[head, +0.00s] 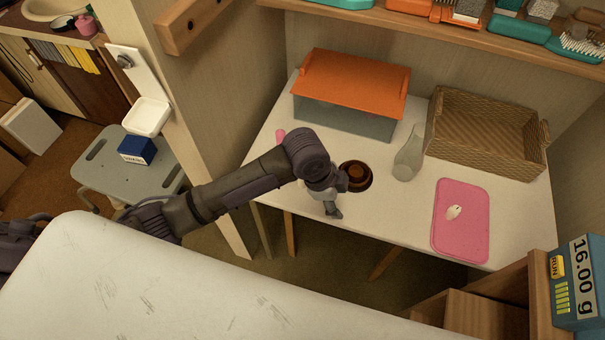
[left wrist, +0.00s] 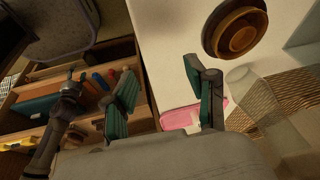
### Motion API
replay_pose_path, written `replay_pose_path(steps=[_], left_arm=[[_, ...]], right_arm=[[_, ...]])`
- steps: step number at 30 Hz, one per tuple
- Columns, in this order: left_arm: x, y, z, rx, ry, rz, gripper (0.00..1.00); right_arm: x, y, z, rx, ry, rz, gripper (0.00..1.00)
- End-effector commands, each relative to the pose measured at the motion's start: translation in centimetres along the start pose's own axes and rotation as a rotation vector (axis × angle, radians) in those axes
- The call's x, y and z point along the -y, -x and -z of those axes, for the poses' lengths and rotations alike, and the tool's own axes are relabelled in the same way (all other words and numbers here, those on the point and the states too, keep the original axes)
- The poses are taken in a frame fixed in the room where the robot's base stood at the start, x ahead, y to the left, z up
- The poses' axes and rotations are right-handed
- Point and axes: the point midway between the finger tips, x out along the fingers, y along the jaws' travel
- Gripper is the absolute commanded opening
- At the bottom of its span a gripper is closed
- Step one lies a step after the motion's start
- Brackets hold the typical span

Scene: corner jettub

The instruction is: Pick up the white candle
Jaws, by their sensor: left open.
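I cannot pick out a white candle for certain. A small white rounded object (head: 453,212) lies on a pink mat (head: 474,243) at the right of the white table (head: 400,222); I cannot tell if it is the candle. My left gripper (head: 333,209) is above the table's front edge, just left of a round brown dish (head: 369,185). In the left wrist view its green-padded fingers (left wrist: 163,85) are apart with nothing held between them. The dish (left wrist: 247,17) shows beyond them at the upper right. My right gripper is not in view.
An orange-lidded box (head: 350,82) stands at the table's back. A clear vase (head: 408,155) and a wicker basket (head: 455,148) stand right of the dish. A shelf (head: 450,32) overhangs the back. A white surface (head: 150,285) fills the front left.

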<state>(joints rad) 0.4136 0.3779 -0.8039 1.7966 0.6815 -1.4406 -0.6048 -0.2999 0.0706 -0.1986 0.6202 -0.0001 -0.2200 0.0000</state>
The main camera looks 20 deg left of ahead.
Motion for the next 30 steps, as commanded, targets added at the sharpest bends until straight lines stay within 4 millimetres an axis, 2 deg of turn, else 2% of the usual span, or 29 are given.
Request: replay_pose_path(steps=[1,7,12,17,20,30], left_arm=[[1.6,1.2,-0.1,0.037,-0.100,-0.008,0.57],[5.6,5.5,-2.1,0.184,-0.404,-0.103,0.57],[8.1,9.1,-4.4,0.274,-0.529,-0.171,0.57],[9.2,11.0,-5.6,0.312,-0.575,-0.207,0.57],[9.2,10.7,-6.1,0.318,-0.582,-0.217,0.57],[8.5,4.8,-8.2,0.316,-0.582,-0.217,0.57]], right_arm=[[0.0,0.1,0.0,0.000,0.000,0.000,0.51],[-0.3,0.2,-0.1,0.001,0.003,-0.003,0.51],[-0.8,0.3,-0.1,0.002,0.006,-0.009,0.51],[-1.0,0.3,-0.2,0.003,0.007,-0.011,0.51],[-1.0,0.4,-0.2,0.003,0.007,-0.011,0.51],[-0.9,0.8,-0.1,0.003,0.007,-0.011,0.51]])
